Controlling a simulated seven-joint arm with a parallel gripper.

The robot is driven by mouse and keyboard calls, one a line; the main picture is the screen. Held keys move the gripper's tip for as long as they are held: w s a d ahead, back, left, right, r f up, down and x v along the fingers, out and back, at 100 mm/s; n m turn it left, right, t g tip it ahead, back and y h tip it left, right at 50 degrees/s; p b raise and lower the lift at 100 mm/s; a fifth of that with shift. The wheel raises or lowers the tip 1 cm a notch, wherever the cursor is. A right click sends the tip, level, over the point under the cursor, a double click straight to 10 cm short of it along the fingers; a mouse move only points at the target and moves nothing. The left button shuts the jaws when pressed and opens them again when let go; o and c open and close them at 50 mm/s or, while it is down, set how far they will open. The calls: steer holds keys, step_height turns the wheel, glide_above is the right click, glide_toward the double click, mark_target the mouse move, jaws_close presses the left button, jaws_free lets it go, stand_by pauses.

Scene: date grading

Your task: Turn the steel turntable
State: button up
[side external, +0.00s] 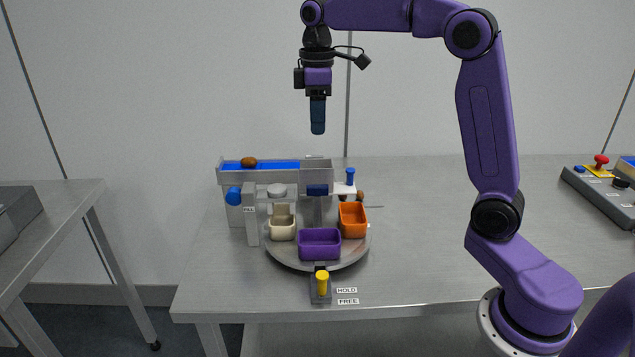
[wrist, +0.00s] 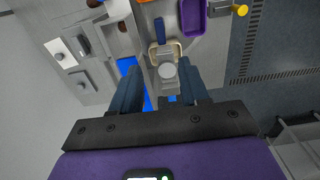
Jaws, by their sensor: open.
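The steel turntable (side external: 293,264) is a round grey disc on the table, partly hidden by the bins on it. It carries a cream bin (side external: 282,229), a purple bin (side external: 319,244) at the front and an orange bin (side external: 353,220) at the right. A yellow-knobbed lever (side external: 322,284) stands at its front edge, beside labels reading HOLD and FREE. My gripper (side external: 317,130) hangs pointing down, high above the turntable and the conveyor, touching nothing. In the wrist view its two fingers (wrist: 160,90) are apart and empty; the cream bin (wrist: 164,48) and purple bin (wrist: 193,17) lie beyond them.
A grey conveyor with a blue belt (side external: 285,166) stands behind the turntable, with a brown date (side external: 249,162) on it. A blue knob (side external: 350,176) rises at its right. A control box (side external: 605,195) with a red button sits far right. The table between is clear.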

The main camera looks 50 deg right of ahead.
mark_target(317, 186)
step_height(317, 186, down, 16)
steer(key=shift+r, duration=0.1)
stand_by(0.4)
jaws_close()
